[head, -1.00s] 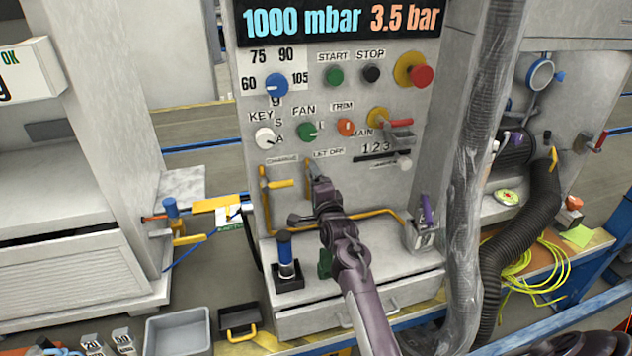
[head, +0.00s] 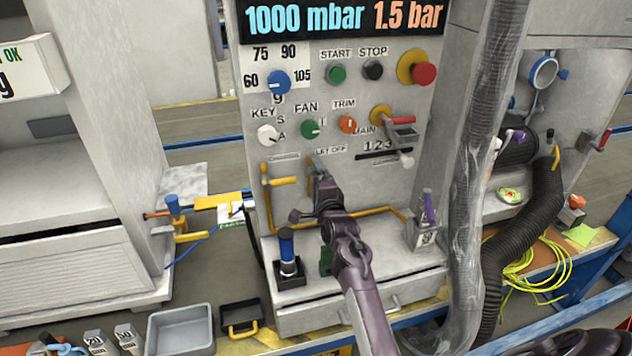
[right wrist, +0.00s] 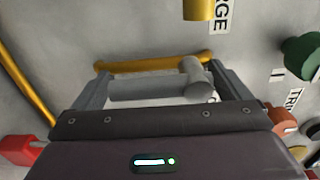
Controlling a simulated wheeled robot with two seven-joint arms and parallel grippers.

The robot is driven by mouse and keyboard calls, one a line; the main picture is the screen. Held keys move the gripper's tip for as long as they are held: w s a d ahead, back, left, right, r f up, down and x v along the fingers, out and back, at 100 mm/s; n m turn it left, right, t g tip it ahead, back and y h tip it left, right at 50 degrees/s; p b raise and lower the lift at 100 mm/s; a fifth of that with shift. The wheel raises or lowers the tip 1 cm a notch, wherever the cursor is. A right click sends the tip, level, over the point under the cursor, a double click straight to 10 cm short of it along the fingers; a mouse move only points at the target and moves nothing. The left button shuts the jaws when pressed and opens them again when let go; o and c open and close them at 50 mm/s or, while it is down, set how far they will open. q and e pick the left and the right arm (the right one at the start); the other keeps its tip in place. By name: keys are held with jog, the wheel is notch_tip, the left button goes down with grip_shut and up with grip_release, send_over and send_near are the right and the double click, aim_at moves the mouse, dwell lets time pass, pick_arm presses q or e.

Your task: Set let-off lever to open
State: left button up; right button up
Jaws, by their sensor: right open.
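The let-off lever is a grey handle, seen closely in the right wrist view (right wrist: 150,87), lying crosswise with a round hub at its right end. In the head view it is mostly hidden behind my right gripper (head: 318,178), below the LET OFF label (head: 331,150). In the right wrist view my right gripper (right wrist: 160,78) is open, with one finger at each side of the lever; I cannot tell whether either touches it. The display (head: 340,18) reads 1000 mbar and 1.5 bar. My left gripper is not in view.
A yellow charge lever (head: 280,181) stands just left of my right gripper, and a yellow pipe (head: 375,211) runs below. A thick wrapped hose (head: 470,180) hangs at the right of the panel.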

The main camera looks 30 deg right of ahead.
jog(key=shift+s, duration=0.15)
jog(key=v, duration=0.7)
jog(key=shift+s+a+b, duration=0.15)
jog(key=shift+s+b, duration=0.15)
jog(key=shift+b, duration=0.1)
jog(key=shift+f, duration=0.1)
